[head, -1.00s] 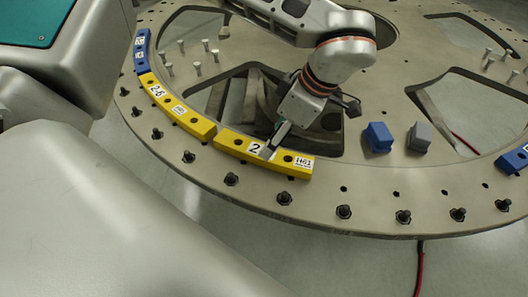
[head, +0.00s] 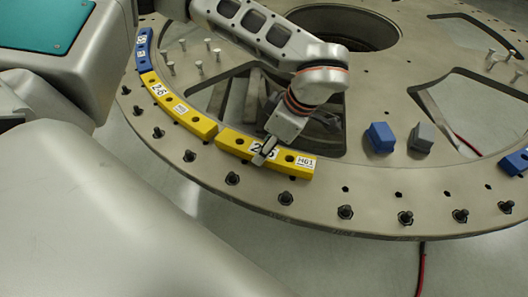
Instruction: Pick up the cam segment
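The yellow cam segment (head: 300,171) lies on the front left rim of the round metal turret plate (head: 380,197). It has dark holes and white labels. My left gripper (head: 265,152) is at its middle, pointing down, with a finger over the near side and covering part of a label. The far finger is hidden, so I cannot tell whether the gripper is open or closed on the segment. A second yellow segment (head: 186,112) lies end to end with it on the left. My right gripper is not in view.
A blue segment (head: 143,48) continues the row at the far left, and another blue one (head: 515,162) lies at the right edge. A blue block (head: 380,138) and a grey block (head: 422,137) stand on the plate. Bolts line the rim; upright pins and cutouts lie inward.

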